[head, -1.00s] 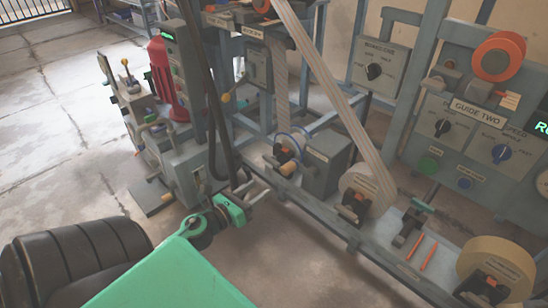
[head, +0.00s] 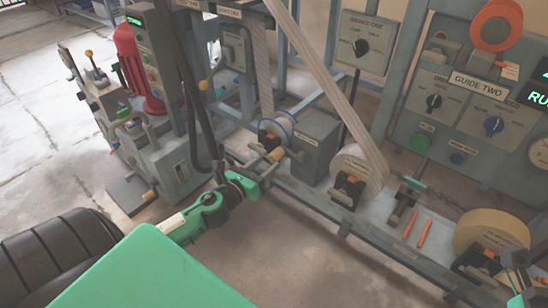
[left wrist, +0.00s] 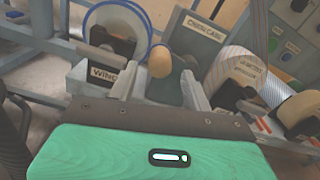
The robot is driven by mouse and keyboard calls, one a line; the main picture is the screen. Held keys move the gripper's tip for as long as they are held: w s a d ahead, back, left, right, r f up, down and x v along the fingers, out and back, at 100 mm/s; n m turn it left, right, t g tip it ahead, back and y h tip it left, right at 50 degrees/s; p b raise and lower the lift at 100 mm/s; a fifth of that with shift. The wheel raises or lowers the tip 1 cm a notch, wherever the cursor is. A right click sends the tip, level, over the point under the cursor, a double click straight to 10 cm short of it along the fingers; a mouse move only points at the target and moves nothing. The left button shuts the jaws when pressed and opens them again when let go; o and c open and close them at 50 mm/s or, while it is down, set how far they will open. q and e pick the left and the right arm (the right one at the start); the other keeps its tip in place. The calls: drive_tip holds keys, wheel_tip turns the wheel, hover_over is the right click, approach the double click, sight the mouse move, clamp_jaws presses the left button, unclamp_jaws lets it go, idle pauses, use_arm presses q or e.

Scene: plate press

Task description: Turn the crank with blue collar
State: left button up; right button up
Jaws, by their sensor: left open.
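The winch (left wrist: 112,74) has a blue ring (left wrist: 112,10) around its drum, and the ring also shows in the head view (head: 291,124). A tan wooden crank knob (left wrist: 159,62) is just beyond my left gripper (left wrist: 158,84) in the left wrist view, between the lines of its two open fingers. In the head view, the tan knob (head: 276,155) is close to the tips of my left gripper (head: 262,168). I cannot tell whether they touch. A part of my right gripper (head: 515,258) shows at the lower right edge; its jaws are unclear.
A grey chain case (head: 317,143) stands right of the winch, with a cream roll (head: 357,170) beyond it. A tan roll (head: 491,232) and two orange sticks lie farther right. A red machine (head: 140,70) is at the left. Open floor lies in front of the rail.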

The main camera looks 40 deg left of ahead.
sight(271, 160)
use_arm(q)
drive_tip(key=shift+w+d+b, duration=0.2)
drive_tip(key=shift+w+b, duration=0.15)
drive_tip(key=shift+w, duration=2.05)
drive_tip(key=shift+c, duration=0.4)
clamp_jaws()
